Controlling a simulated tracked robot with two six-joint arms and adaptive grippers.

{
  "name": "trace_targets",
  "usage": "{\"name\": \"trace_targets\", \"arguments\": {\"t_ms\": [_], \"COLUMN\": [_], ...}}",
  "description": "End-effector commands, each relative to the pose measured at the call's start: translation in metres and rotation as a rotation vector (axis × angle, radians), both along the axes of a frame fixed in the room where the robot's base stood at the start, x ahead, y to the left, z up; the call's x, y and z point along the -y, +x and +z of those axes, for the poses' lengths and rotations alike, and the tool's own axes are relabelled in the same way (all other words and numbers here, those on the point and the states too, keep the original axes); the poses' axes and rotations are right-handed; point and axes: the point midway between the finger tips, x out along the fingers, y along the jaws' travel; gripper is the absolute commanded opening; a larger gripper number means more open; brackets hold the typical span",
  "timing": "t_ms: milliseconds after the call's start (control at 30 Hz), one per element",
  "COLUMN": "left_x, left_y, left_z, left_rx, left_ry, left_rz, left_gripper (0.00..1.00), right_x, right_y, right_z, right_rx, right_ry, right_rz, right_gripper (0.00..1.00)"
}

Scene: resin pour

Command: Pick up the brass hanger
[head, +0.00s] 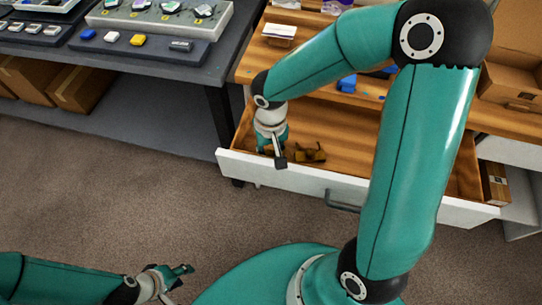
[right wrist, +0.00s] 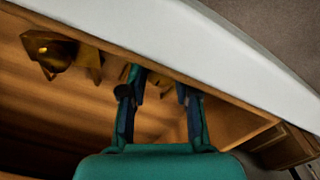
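Brass-coloured pieces (head: 312,154) lie in the open drawer near its front wall, just right of my right gripper (head: 278,155) in the head view. Which of them is the brass hanger, I cannot tell. In the right wrist view, a brass piece with a rounded part (right wrist: 48,52) lies at upper left, outside the fingers. My right gripper (right wrist: 160,85) is open there, its fingers apart inside the drawer, with a small dark brass bit beside the left finger. My left gripper (head: 182,269) is low at the left over the floor, too small to read.
The drawer (head: 240,166) is pulled out, its white front wall close to my right gripper. A wooden bench top (head: 262,62) with small blue items is above it. A grey table (head: 150,66) with trays stands at left. Cardboard boxes (head: 520,60) stand at right.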

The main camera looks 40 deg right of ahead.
Motion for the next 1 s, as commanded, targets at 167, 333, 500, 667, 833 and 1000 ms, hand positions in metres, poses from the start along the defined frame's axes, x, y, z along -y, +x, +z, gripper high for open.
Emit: {"name": "trace_targets", "arguments": {"t_ms": [167,333,500,667,833,1000], "left_x": [0.000,0.000,0.000,0.000,0.000,0.000], "left_y": [0.000,0.000,0.000,0.000,0.000,0.000], "left_z": [0.000,0.000,0.000,0.003,0.009,0.016], "left_rx": [0.000,0.000,0.000,0.000,0.000,0.000], "left_ry": [0.000,0.000,0.000,0.000,0.000,0.000], "left_rz": [0.000,0.000,0.000,0.000,0.000,0.000], "left_gripper": [0.40,0.40,0.40,0.40,0.40,0.40], "right_x": [0.000,0.000,0.000,0.000,0.000,0.000], "right_y": [-0.001,-0.001,-0.001,-0.001,0.000,0.001], "right_z": [-0.001,-0.002,0.001,0.012,0.036,0.073], "right_rx": [-0.004,-0.006,-0.006,-0.003,0.001,0.004], "right_ry": [0.000,-0.001,-0.001,-0.001,0.000,-0.001], "right_rz": [0.001,0.001,0.001,0.001,0.001,0.002], "right_gripper": [0.00,0.00,0.00,0.00,0.00,0.00]}}
